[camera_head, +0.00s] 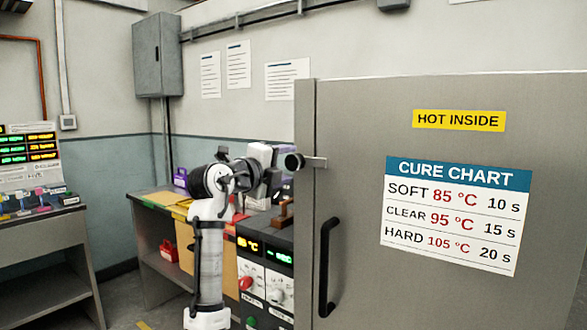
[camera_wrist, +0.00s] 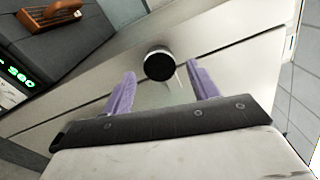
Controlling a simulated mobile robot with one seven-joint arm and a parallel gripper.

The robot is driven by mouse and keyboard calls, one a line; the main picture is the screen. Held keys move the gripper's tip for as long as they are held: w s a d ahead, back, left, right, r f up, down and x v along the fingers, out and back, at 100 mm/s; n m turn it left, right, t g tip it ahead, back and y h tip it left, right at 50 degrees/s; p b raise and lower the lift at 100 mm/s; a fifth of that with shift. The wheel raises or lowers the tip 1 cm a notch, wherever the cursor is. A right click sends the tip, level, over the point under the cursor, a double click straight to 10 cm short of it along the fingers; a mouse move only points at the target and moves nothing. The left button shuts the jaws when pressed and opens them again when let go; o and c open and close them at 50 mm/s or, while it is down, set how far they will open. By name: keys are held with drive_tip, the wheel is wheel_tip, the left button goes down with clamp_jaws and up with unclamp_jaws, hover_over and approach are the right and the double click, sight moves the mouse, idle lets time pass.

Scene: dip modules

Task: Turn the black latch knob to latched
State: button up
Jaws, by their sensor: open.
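The black latch knob (camera_head: 293,161) is at the left edge of the grey cabinet door in the head view. Its short metal bar (camera_head: 316,163) points right, roughly level, across the door's edge. In the wrist view the knob (camera_wrist: 158,64) shows as a round black face. My gripper (camera_wrist: 160,80) is open, with one purple finger to each side of the knob. The knob sits between the fingers, near the tips, with a gap on both sides; I see no contact. In the head view my gripper is just left of the knob.
The grey door (camera_head: 350,250) carries a black handle (camera_head: 327,265) below the latch. A control panel (camera_head: 265,275) with knobs and displays is under my arm. A brown-handled block (camera_wrist: 55,17) lies on a dark surface. A workbench (camera_head: 150,200) stands behind at left.

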drive_tip(key=b+v, duration=0.1)
drive_tip(key=v, duration=0.8)
drive_tip(key=shift+s+b, duration=0.15)
drive_tip(key=shift+b, duration=0.2)
